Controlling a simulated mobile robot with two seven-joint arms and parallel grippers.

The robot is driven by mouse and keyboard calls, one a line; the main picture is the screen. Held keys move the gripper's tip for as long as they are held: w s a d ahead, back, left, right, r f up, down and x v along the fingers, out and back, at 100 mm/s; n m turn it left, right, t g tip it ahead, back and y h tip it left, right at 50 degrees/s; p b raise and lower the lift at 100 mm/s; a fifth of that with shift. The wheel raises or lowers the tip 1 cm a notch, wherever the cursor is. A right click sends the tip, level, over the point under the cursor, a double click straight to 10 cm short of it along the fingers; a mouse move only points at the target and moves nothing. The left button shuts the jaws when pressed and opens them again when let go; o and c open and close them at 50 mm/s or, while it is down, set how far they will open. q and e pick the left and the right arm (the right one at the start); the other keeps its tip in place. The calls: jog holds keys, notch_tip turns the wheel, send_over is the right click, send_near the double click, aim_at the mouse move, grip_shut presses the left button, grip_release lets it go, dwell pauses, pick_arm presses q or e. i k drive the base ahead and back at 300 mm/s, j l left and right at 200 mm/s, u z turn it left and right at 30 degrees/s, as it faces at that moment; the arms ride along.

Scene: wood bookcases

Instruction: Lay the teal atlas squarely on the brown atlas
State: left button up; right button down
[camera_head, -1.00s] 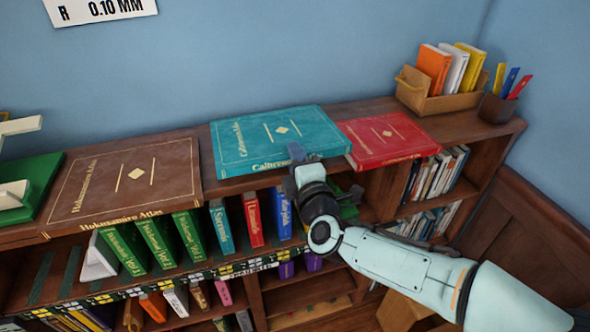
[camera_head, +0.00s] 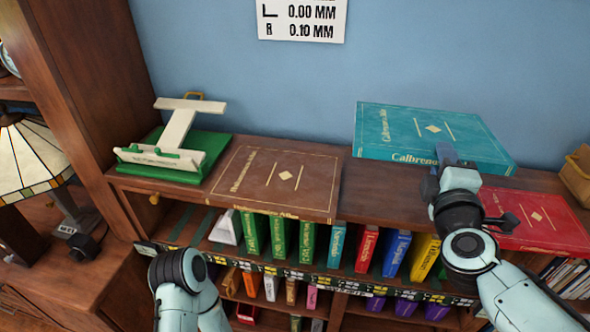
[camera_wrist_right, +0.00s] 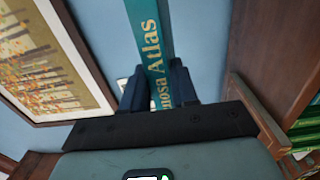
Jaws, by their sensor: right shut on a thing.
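The teal atlas (camera_head: 425,133) appears raised above the bookcase top, its far part seen against the wall. My right gripper (camera_head: 446,157) is shut on its front spine edge; the spine (camera_wrist_right: 152,35) stands between the fingers (camera_wrist_right: 158,88) in the right wrist view. The brown atlas (camera_head: 270,183) lies flat on the bookcase top, left of the teal atlas in the head view, with nothing on it.
A red atlas (camera_head: 538,220) lies to the right, partly behind my right arm. A green book (camera_head: 170,177) with a white stand (camera_head: 172,135) is close left of the brown atlas. Bare bookcase top (camera_head: 385,195) lies between the brown and red atlases.

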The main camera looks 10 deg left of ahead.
aim_at(273, 188)
jog(key=k+j, duration=0.1)
jog(key=j, duration=1.45)
jog(key=k, duration=0.05)
